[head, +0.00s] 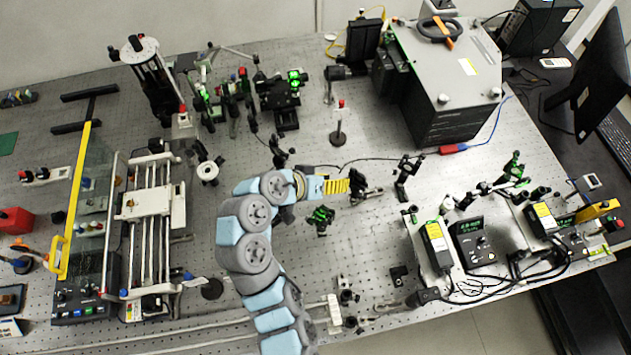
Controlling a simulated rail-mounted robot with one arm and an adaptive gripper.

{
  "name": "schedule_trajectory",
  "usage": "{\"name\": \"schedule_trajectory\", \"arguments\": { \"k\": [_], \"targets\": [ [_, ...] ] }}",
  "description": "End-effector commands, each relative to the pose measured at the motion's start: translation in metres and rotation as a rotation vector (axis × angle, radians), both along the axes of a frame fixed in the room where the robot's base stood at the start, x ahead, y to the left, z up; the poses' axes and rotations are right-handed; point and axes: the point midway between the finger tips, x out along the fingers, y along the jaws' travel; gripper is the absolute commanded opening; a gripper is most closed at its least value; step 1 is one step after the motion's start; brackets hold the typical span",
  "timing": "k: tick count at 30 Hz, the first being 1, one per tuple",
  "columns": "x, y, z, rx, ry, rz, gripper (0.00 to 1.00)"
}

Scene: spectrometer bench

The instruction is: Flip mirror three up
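My arm reaches up from the bottom middle and bends right over the optical table. My gripper (362,188) is at its end, dark and small, a little right of the picture's middle. I cannot make out whether its fingers are apart or what is between them. Several small optic mounts stand near it: a green-lit mount (320,217) below left, a dark mount (281,152) to the upper left, and a dark post mount (406,172) to the right. I cannot tell which of these is mirror three, or whether any mirror is up or down.
A large grey instrument box (440,85) stands at the back right. A linear stage (150,220) fills the left side. Laser controllers (475,243) with cables sit at the right. A red-topped post (338,125) stands behind my gripper. Bare table lies below right of it.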

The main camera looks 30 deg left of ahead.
Motion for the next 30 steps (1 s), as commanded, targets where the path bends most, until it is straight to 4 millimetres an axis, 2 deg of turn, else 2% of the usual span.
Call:
{"name": "schedule_trajectory", "arguments": {
  "k": [3, 18, 30],
  "targets": [
    [-0.014, 0.008, 0.012, 0.007, 0.0, 0.002, 0.45],
    [-0.048, 0.024, 0.041, 0.003, 0.001, 0.001, 0.45],
    [-0.055, 0.025, 0.047, 0.001, 0.002, -0.002, 0.45]
  ]
}}
